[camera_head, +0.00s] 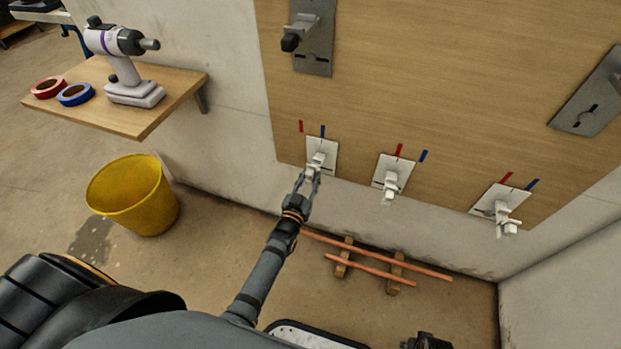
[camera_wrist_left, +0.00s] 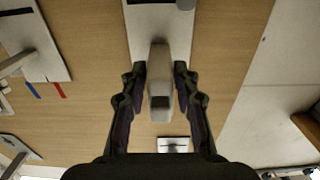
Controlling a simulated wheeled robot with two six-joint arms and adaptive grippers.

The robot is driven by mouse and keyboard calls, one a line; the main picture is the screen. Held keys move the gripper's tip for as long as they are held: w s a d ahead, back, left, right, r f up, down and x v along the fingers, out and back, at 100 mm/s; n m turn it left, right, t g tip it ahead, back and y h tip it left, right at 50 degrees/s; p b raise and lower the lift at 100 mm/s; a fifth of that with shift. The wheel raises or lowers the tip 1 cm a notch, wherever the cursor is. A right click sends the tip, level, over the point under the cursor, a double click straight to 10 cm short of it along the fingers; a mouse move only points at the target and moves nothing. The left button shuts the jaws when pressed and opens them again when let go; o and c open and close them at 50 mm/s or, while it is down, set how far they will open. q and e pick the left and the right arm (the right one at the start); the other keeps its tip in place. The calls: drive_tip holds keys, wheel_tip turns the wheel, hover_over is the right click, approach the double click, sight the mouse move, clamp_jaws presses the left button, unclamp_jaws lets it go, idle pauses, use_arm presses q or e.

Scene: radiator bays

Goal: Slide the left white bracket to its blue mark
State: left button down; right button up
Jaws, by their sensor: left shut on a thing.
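The left white bracket (camera_head: 327,149) is a white plate with a jutting arm, low on the wooden board. Its blue mark (camera_head: 323,131) is just above the middle of the plate's top edge. Its red mark (camera_head: 300,126) is left of the plate. My left gripper (camera_head: 313,178) is shut on the bracket's arm. In the left wrist view, the fingers (camera_wrist_left: 159,88) lie on both sides of the white arm (camera_wrist_left: 158,63). A dark part of mine (camera_head: 427,342) shows at the bottom edge of the head view, possibly the right gripper; its jaws cannot be made out.
The middle bracket (camera_head: 389,165) and right bracket (camera_head: 512,195) stand to the right, each with red and blue marks. Copper pipes (camera_head: 375,255) lie on wooden blocks below. A yellow bucket (camera_head: 135,195) and a shelf (camera_head: 140,122) with a drill (camera_head: 125,65) are at left.

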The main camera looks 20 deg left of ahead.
use_arm(q)
drive_tip(key=c, duration=1.2)
unclamp_jaws()
drive_tip(key=shift+o, duration=0.2)
drive_tip(key=s, duration=1.2)
drive_tip(key=shift+a, duration=0.2)
